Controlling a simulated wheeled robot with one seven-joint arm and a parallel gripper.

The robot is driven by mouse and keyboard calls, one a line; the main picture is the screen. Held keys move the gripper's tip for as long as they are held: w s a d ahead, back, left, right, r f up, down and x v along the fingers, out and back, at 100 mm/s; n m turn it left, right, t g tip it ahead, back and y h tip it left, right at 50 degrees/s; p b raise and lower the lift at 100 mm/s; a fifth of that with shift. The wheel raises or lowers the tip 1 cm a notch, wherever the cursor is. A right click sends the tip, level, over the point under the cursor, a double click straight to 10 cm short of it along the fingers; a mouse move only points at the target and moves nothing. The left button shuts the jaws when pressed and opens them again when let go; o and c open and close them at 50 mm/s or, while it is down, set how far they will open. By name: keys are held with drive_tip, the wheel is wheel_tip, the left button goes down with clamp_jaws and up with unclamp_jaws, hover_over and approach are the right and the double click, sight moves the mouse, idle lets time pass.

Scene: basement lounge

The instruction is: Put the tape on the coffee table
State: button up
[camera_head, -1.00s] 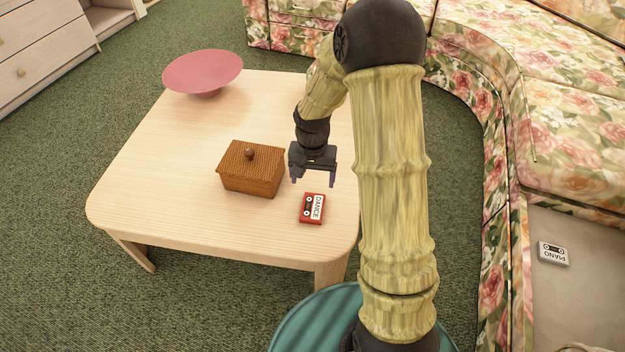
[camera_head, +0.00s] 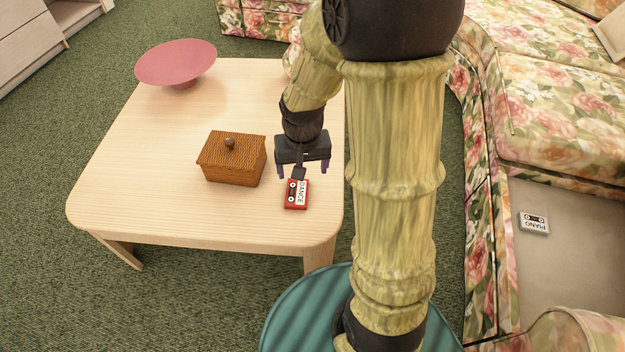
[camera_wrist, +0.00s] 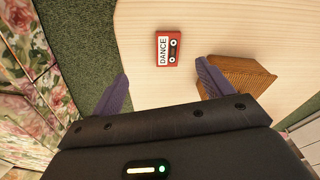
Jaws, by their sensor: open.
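A red cassette tape labelled DANCE (camera_head: 296,194) lies flat on the light wood coffee table (camera_head: 150,205), near its front right corner. It also shows in the wrist view (camera_wrist: 168,49), beyond my fingertips. A white tape labelled PIANO (camera_head: 534,222) lies on a beige surface at the right, by the floral sofa. My gripper (camera_head: 303,172) is over the table just behind the red tape, pointing down. Its purple fingers stand apart with nothing between them, as the wrist view also shows (camera_wrist: 163,88).
A pink bowl (camera_head: 177,64) sits at the far left corner. The table's left and front left are clear. The floral sofa (camera_head: 562,125) curves along the right.

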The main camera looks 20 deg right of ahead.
drive_tip(key=s+r+n+t, duration=0.1)
drive_tip(key=s+r+n, duration=0.1)
drive_tip(key=s, duration=0.5)
drive_tip(key=shift+s+r, duration=0.3)
drive_tip(key=shift+r, duration=0.4)
drive_tip(key=shift+w+p+v, duration=0.25)
drive_tip(key=shift+p+v, duration=0.85)
drive_tip(key=shift+p, duration=0.05)
drive_tip(key=shift+c, duration=0.5)
